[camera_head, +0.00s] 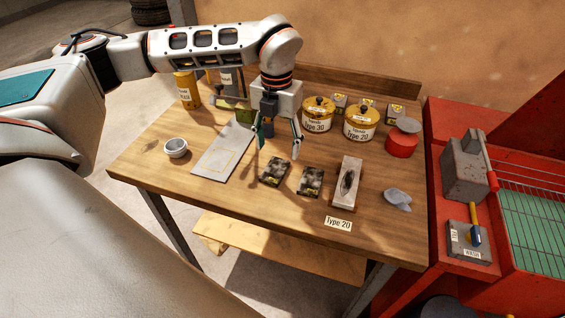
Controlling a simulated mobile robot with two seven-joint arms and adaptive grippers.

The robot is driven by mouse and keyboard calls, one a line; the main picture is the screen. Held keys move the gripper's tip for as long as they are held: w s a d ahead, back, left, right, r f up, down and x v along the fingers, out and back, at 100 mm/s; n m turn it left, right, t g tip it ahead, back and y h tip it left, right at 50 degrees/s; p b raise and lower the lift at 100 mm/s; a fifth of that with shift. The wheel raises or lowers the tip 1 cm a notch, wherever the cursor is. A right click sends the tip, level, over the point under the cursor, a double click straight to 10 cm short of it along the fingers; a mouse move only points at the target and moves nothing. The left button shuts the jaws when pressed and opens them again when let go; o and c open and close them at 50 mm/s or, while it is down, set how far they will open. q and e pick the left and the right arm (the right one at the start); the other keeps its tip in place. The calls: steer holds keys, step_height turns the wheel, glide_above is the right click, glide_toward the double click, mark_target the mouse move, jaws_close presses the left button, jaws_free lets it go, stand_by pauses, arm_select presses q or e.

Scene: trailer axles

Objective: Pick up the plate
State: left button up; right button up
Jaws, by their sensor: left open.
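No dish-like plate shows for certain. A flat grey rectangular sheet (222,158) with a yellow outline lies on the wooden table. To its right lie two small dark, mottled flat pieces, a left one (272,171) and a right one (310,181); I cannot tell which thing is the plate. My left gripper (278,150) points down with its fingers apart. It is empty, near the far end of the left dark piece and just right of the grey sheet. How high it is above the table is hard to tell. My right gripper is not in view.
A grey block with a dark oval (347,183) and a grey scoop-like piece (397,200) lie on the right. A small white bowl (176,148) is on the left. Yellow tins (361,123) and a red container (401,145) stand behind. The table's front strip is mostly clear.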

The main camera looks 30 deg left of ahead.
mark_target(275, 169)
arm_select(q)
steer(key=shift+s+f, duration=0.25)
steer(key=shift+f, duration=0.4)
steer(key=shift+s+f, duration=0.2)
steer(key=shift+f, duration=0.4)
step_height(275, 169, down, 4)
steer(key=shift+a+f+p, duration=0.1)
steer(key=shift+a+p, duration=0.05)
steer(key=shift+p, duration=0.35)
steer(key=shift+f, duration=0.25)
steer(key=c, duration=1.6)
steer(key=shift+r, duration=0.1)
jaws_close()
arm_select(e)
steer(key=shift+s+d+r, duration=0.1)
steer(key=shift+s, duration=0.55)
arm_select(q)
steer(key=shift+w, duration=0.1)
